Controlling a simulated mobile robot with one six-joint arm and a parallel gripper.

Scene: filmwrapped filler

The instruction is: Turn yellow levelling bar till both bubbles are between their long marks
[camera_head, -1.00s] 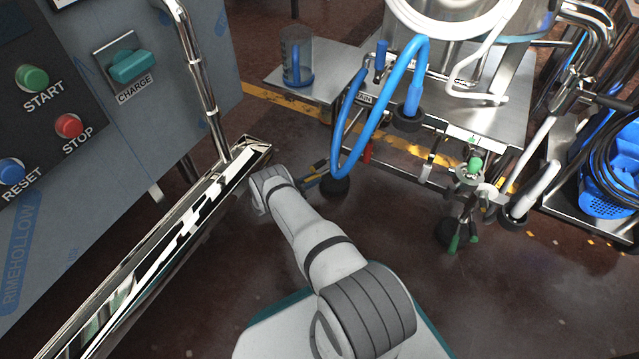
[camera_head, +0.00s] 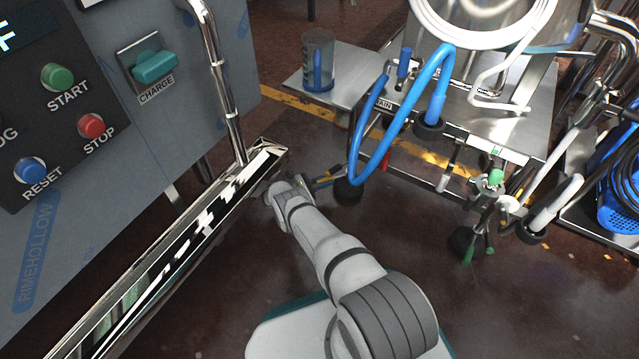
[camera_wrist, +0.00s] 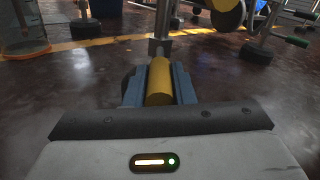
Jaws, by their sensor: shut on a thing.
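My gripper (camera_wrist: 160,88) is low in the wrist view, with its blue-grey fingers on either side of a yellow bar (camera_wrist: 159,84). It is shut on this bar, which points away from me toward a grey metal fitting (camera_wrist: 160,46). In the head view my gripper (camera_head: 316,184) is small, partly hidden behind my wrist, and a bit of the yellow bar (camera_head: 327,178) shows beyond it near a black caster. I cannot make out any bubble or long marks in either view.
At left stands a panel with a green start button (camera_head: 57,76), a red stop button (camera_head: 91,126) and a polished rail (camera_head: 165,255) close beside my arm. A steel cart (camera_head: 470,130) with a looping blue hose (camera_head: 400,115) is ahead.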

